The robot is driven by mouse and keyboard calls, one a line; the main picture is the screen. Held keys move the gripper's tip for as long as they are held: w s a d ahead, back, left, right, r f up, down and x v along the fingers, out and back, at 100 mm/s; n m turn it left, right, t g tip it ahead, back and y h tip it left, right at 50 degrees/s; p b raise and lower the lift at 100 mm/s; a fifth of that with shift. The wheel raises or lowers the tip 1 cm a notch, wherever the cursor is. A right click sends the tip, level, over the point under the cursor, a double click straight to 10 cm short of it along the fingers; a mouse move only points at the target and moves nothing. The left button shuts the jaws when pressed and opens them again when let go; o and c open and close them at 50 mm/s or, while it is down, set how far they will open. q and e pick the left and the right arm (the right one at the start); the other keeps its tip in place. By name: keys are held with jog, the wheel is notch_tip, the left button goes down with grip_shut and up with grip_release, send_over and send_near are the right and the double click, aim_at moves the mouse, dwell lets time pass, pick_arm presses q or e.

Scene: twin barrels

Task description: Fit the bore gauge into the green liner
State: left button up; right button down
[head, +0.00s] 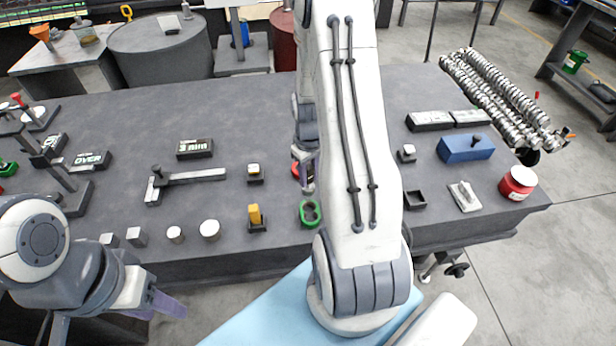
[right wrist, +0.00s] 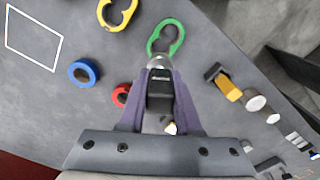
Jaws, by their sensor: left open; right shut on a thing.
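The green liner (head: 302,216) lies on the grey table near its front edge, just left of my right forearm. In the right wrist view the green liner (right wrist: 180,46) is a ring with two joined round openings. My right gripper (right wrist: 158,78) is shut on the bore gauge (right wrist: 160,92), a black body with a rounded silver tip. The tip appears just short of the liner's near end in that picture; its height above the liner I cannot tell. In the head view my right gripper (head: 306,172) is partly hidden by my arm. My left gripper (head: 160,304) is open, low before the table's front edge.
In the right wrist view, a red ring (right wrist: 122,95), blue ring (right wrist: 84,72) and yellow liner (right wrist: 118,14) lie nearby. A yellow block (head: 255,214) stands left of the green liner. A blue block (head: 466,149) and red jar (head: 517,183) are at right.

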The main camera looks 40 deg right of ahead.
aim_at(310, 188)
jog(key=shift+s, duration=0.15)
jog(key=shift+s+f+b, duration=0.1)
jog(key=shift+f+b, duration=0.2)
jog(key=shift+f, duration=0.15)
notch_tip(310, 188, down, 5)
jog(key=b, duration=0.3)
dwell(1.8)
jog(key=shift+f+b, duration=1.35)
jog(key=shift+f, duration=0.6)
jog(key=c, duration=0.5)
grip_release()
notch_tip(310, 188, up, 11)
jog(key=shift+f, duration=0.2)
